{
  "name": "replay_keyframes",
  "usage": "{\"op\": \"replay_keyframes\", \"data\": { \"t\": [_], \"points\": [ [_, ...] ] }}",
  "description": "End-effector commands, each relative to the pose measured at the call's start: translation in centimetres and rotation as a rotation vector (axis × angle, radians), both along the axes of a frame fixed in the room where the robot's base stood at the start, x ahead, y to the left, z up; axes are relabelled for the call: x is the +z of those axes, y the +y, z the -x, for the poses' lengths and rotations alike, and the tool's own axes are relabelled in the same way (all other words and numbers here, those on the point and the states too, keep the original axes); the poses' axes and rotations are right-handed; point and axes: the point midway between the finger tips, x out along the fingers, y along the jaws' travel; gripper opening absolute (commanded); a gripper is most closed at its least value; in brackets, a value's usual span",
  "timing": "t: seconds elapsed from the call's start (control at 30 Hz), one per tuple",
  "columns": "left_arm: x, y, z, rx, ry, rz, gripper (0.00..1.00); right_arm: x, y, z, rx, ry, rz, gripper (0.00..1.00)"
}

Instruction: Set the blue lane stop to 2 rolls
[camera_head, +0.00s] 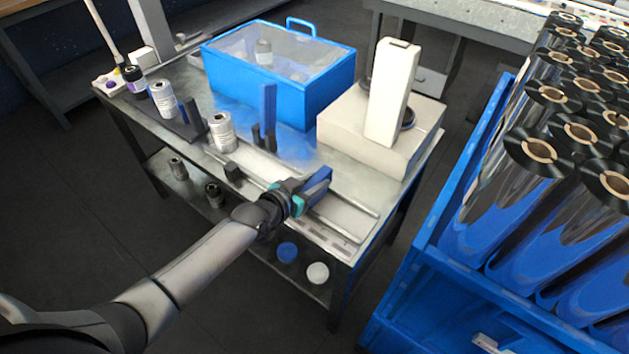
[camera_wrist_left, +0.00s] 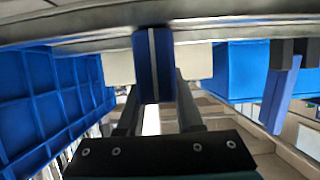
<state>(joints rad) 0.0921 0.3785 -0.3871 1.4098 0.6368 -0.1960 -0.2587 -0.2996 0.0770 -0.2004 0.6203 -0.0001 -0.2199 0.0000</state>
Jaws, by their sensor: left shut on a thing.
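The blue lane stop (camera_head: 319,181) is on the two metal rails of the bench, towards their right part. My left gripper (camera_head: 303,195) reaches it from the front left and is shut on it. In the left wrist view the blue stop (camera_wrist_left: 153,65), with a pale line down its middle, sits between the two dark fingers, just below a metal rail (camera_wrist_left: 70,42). Small marks on a pale strip (camera_head: 327,240) lie along the bench's front edge, too small to read. My right gripper is not in view.
A blue upright plate (camera_head: 268,108) stands at the rails' left part, near a silver roll (camera_head: 222,131). A blue lidded box (camera_head: 300,90) and a cream machine (camera_head: 388,110) stand behind. A blue crate of film rolls (camera_head: 450,230) is to the right.

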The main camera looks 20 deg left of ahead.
Motion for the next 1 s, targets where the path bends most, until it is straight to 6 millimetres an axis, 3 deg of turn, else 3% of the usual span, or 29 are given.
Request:
{"op": "replay_keyframes", "data": {
  "t": [0.13,1.0],
  "points": [
    [-0.01,0.02,0.01,0.000,0.000,0.000,0.00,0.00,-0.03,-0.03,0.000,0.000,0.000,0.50],
    [-0.04,0.04,0.03,0.000,0.001,0.000,0.00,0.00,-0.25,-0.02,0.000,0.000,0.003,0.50]
  ]
}}
